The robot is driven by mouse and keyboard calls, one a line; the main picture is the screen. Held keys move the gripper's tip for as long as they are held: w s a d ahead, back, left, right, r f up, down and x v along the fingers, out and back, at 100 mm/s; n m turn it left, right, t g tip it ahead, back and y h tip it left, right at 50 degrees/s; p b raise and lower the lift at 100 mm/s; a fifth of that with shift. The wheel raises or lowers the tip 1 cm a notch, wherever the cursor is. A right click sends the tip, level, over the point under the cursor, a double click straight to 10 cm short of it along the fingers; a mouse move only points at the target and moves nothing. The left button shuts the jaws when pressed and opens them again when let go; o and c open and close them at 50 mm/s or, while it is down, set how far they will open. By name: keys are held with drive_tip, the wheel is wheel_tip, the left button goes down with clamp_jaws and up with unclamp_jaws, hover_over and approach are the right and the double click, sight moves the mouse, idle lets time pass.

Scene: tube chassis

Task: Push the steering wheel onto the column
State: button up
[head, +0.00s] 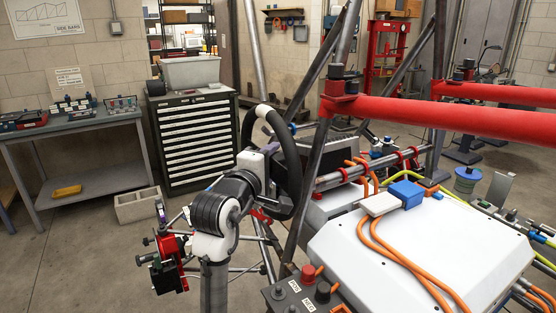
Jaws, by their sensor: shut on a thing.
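The steering wheel (298,185) is a black ring with a pale mark at its top, seen at a slant and held upright near the middle of the head view. My gripper (268,170) is at the wheel's near left side, shut on it; the fingertips and the wheel's hub are mostly hidden by my wrist. The steering column (345,175) is a grey shaft with red clamps, running up and right behind a dark frame tube. Its left end lies just right of the wheel's rim in the picture; I cannot tell whether they touch.
Dark chassis tubes (318,130) and a thick red bar (430,111) cross close to the wheel. A white box (430,245) with orange cables is at right front. A button panel (300,295) is below. A drawer cabinet (193,140) and workbench (85,130) stand behind left.

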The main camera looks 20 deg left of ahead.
drive_tip(key=shift+s+a+r+p, duration=0.1)
drive_tip(key=shift+s+a+p, duration=0.2)
drive_tip(key=shift+s+a, duration=1.6)
